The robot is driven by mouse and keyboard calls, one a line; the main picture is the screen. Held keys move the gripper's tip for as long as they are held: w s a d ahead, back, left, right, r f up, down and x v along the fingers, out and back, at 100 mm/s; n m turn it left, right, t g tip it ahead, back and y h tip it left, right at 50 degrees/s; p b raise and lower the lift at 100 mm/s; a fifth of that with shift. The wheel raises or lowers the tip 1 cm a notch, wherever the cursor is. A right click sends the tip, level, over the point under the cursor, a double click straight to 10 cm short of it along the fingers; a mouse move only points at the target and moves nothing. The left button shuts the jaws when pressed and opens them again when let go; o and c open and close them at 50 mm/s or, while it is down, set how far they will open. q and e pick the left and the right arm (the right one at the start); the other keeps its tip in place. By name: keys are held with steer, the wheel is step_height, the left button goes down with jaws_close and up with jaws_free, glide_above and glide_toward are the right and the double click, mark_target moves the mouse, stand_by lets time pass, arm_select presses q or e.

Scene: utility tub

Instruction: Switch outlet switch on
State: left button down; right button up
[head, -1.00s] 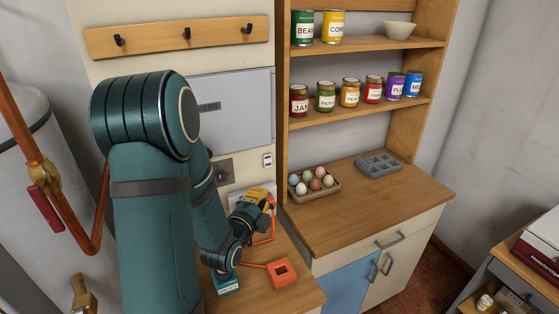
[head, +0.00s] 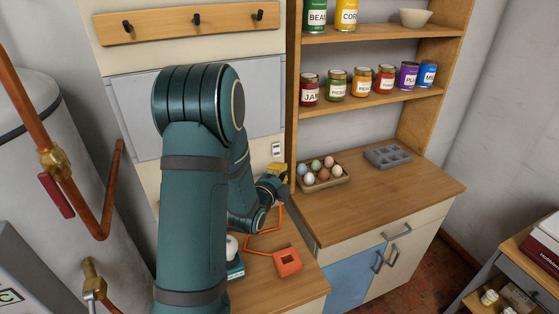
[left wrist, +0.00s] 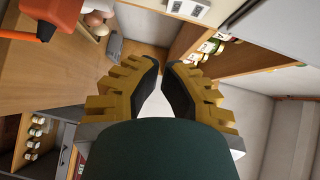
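The outlet switch appears to be the small white plate (head: 277,149) on the wall below the grey panel. It also shows at the top edge of the left wrist view (left wrist: 188,8). Whether it is on or off is too small to tell. My left gripper (head: 280,174), with yellow fingers, is just below the plate in the head view and apart from it in the wrist view. In the left wrist view its fingers (left wrist: 162,70) converge with a narrow gap between the tips and nothing held. My right gripper is not in view.
An orange block (head: 288,262) with an orange cord lies on the worktop (head: 300,292), near a teal box (head: 236,269). An egg tray (head: 322,180) and grey mould (head: 387,156) are on the right counter. Shelves of cans stand above. A tank and copper pipe (head: 100,225) are left.

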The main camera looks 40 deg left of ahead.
mark_target(276, 150)
arm_select(q)
steer(key=w+a, duration=0.3)
steer(key=w, duration=0.1)
steer(key=shift+w+a+f+p, duration=0.1)
steer(key=shift+a+f+p, duration=0.05)
steer(key=shift+f+p, duration=0.15)
steer(key=shift+w+a+f, duration=0.1)
steer(key=shift+w+a, duration=0.25)
steer(key=shift+a, duration=0.3)
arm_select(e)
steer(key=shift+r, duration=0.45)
